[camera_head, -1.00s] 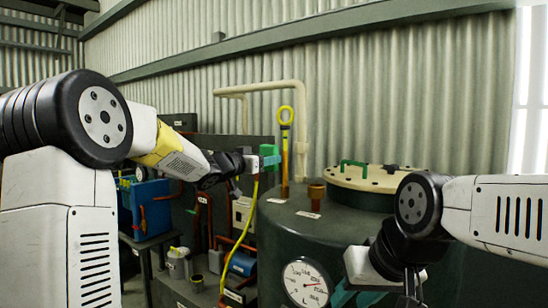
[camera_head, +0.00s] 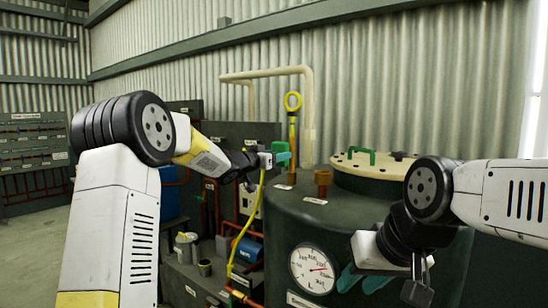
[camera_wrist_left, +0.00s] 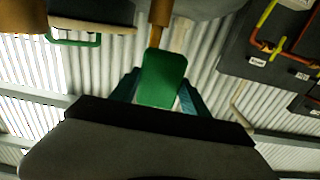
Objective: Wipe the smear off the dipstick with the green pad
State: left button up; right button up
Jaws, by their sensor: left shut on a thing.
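The dipstick (camera_head: 293,103) is yellow with a ring top and stands upright at the back left of the dark green tank. A dark band shows just below its ring; I cannot tell whether that is the smear. My left gripper (camera_head: 277,157) is shut on the green pad (camera_head: 281,152), just left of the dipstick's shaft. I cannot tell whether the pad touches the shaft. In the left wrist view the pad (camera_wrist_left: 161,79) sits between the teal fingers, with a brown post beyond it. My right gripper (camera_head: 362,281) is open and empty in front of the tank.
The tank (camera_head: 345,220) carries a round gauge (camera_head: 312,269), a brown stub pipe (camera_head: 323,182) and a cream lid (camera_head: 372,170) with a green handle. Cans and a blue motor (camera_head: 247,249) stand left of the tank.

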pick_arm(q)
jog(key=shift+x, duration=1.1)
dwell(0.6)
jog(key=s+d, duration=0.2)
jog(key=d, duration=0.1)
jog(key=shift+s+d, duration=0.15)
jog(key=shift+w+a, duration=0.5)
jog(key=shift+a, duration=0.15)
jog(key=shift+w+a, duration=0.45)
jog(key=shift+a, duration=0.25)
jog(key=shift+c, duration=0.5)
jog(key=shift+w+a, duration=0.35)
jog(key=shift+a, duration=0.15)
jog(key=shift+c, duration=0.7)
jog(key=shift+v, duration=2.85)
